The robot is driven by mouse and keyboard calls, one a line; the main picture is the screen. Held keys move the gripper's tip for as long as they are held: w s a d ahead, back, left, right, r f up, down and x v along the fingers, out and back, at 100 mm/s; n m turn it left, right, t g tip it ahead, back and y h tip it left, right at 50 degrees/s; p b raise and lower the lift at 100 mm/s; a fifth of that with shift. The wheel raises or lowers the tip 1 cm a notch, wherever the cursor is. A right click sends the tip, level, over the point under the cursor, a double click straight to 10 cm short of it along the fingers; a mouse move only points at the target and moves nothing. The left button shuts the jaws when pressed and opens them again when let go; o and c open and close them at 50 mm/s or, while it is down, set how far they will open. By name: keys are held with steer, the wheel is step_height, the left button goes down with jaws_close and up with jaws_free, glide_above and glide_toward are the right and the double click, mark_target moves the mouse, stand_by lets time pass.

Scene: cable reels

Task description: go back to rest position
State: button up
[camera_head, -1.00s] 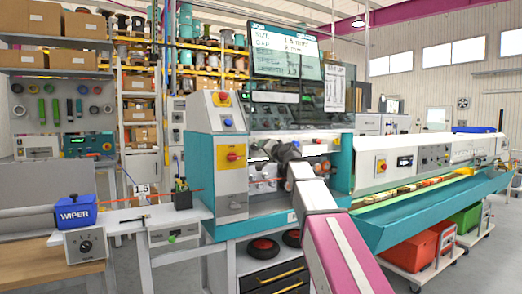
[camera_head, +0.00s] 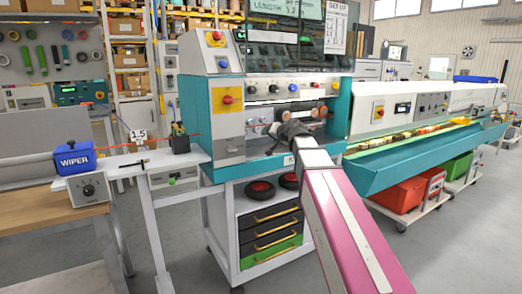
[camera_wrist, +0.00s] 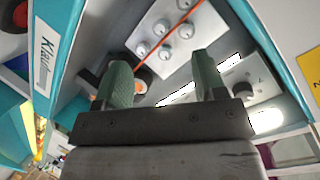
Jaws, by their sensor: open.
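My gripper (camera_wrist: 162,85) shows in the wrist view with its two green fingers apart and nothing between them. It is inside the open front bay of the teal and grey cable machine (camera_head: 213,110). Beyond the fingers are a panel with several round silver knobs (camera_wrist: 160,28) and an orange wire (camera_wrist: 178,28) crossing it. In the head view my arm reaches up from the lower right into the bay, and its dark wrist hides the fingertips.
A blue wiper box (camera_head: 74,159) and a small white bench (camera_head: 140,170) stand at the left. A drawer cart (camera_head: 270,235) is under the machine. A long teal trough (camera_head: 420,160) extends right, above red bins (camera_head: 398,198).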

steer(key=s+d+f+g+h, duration=0.1)
steer(key=s+f+g, duration=0.1)
steer(key=f, duration=0.5)
steer(key=s+d+f+g+h, duration=0.1)
steer(key=s+d+f, duration=0.1)
steer(key=f, duration=0.5)
steer(key=s+d+f+n+g+h, duration=0.1)
steer(key=s+d+f+g, duration=0.3)
steer(key=s+f, duration=0.7)
steer(key=s+d+f+g+h, duration=0.4)
steer(key=s+d+f, duration=0.3)
steer(key=s+f, duration=0.5)
step_height(320, 180, down, 7)
steer(key=shift+s+r+n+g, duration=0.15)
steer(key=shift+s+n+g, duration=0.1)
steer(key=shift+n+g, duration=0.25)
